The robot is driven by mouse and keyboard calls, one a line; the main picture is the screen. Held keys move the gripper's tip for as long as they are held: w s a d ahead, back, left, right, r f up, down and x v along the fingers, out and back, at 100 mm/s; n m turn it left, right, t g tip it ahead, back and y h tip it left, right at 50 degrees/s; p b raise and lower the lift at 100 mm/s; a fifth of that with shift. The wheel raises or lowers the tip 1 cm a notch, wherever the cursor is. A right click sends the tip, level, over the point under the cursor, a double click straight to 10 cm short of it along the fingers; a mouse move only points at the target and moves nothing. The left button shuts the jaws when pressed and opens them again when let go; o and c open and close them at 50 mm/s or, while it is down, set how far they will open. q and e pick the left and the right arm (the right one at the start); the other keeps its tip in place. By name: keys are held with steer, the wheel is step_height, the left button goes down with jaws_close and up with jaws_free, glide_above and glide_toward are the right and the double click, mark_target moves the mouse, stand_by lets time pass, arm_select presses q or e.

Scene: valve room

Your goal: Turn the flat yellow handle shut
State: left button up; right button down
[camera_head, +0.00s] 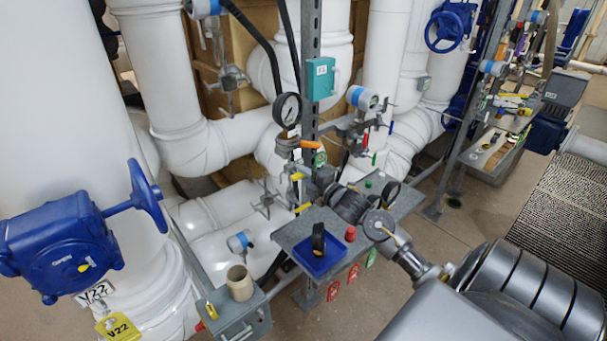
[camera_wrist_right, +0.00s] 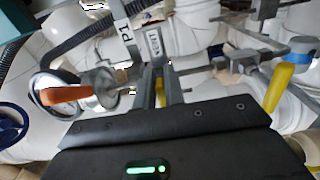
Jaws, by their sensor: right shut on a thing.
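The flat yellow handle (camera_head: 297,177) is on the pipework by the upright steel post, below an orange handle (camera_head: 309,144). My right gripper (camera_head: 308,187) reaches it from the lower right. In the right wrist view, the gripper's two fingers (camera_wrist_right: 161,92) are shut on the yellow handle (camera_wrist_right: 159,86), and only a small part of it shows between them. The orange handle also shows left of the fingers in that view (camera_wrist_right: 67,95). Another yellow lever (camera_wrist_right: 278,86) stands to the right, apart from the fingers. My left gripper is not in view.
A round gauge (camera_head: 287,110) and a teal box (camera_head: 321,79) are close above. A blue handwheel valve (camera_head: 62,248) stands at left.

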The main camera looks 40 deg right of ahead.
steer(key=c, duration=1.5)
jaws_free()
steer(key=shift+s, duration=0.1)
steer(key=shift+s+f, duration=0.15)
steer(key=shift+s, duration=0.15)
steer(key=shift+s+a+b, duration=0.1)
steer(key=shift+s+b, duration=1.4)
steer(key=shift+s, duration=3.55)
